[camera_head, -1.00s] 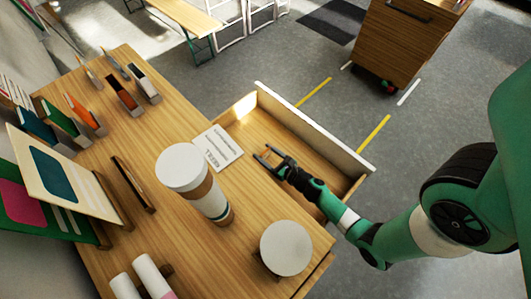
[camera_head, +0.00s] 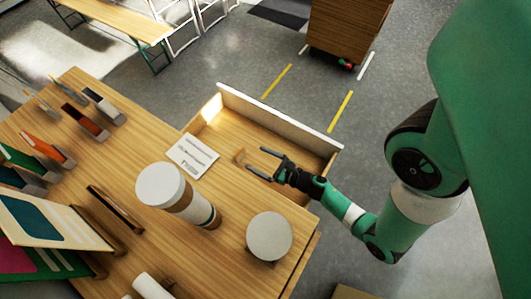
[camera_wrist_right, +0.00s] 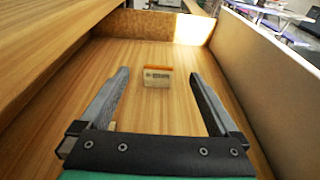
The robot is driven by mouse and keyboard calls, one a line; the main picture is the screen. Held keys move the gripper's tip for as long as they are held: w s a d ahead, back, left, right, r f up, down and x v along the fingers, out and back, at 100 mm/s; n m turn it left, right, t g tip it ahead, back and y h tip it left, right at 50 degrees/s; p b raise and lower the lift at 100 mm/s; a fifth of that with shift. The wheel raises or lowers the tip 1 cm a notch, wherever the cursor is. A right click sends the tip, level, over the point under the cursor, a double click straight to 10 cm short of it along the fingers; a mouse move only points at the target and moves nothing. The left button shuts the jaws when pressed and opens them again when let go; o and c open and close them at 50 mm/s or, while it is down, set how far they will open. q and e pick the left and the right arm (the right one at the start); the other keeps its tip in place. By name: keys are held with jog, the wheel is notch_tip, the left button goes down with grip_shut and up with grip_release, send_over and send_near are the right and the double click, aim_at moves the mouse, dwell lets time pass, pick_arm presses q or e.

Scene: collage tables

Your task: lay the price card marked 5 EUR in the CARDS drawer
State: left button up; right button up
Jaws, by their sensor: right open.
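The drawer (camera_head: 318,150) is pulled out from the table. No CARDS label shows. My right gripper (camera_head: 258,160) is over the drawer, its fingers spread and nothing between the tips. In the right wrist view a small pale card with an orange top edge (camera_wrist_right: 158,77) is in the drawer, ahead of my open fingers (camera_wrist_right: 160,82) and apart from them. Its printing is too small to read, so I cannot tell if it says 5 EUR. A small brown shape (camera_head: 240,157) just left of the fingertips in the head view may be this card. My left gripper is out of view.
A printed white sheet (camera_head: 192,155) lies on the table (camera_head: 135,140) beside the drawer. A lidded cup (camera_head: 162,186) and a round white-topped object (camera_head: 269,237) stand nearby. Upright card holders (camera_head: 103,105) line the far left. The drawer's front wall (camera_head: 280,117) bounds the open space.

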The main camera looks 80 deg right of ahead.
jog(key=shift+v, duration=1.4)
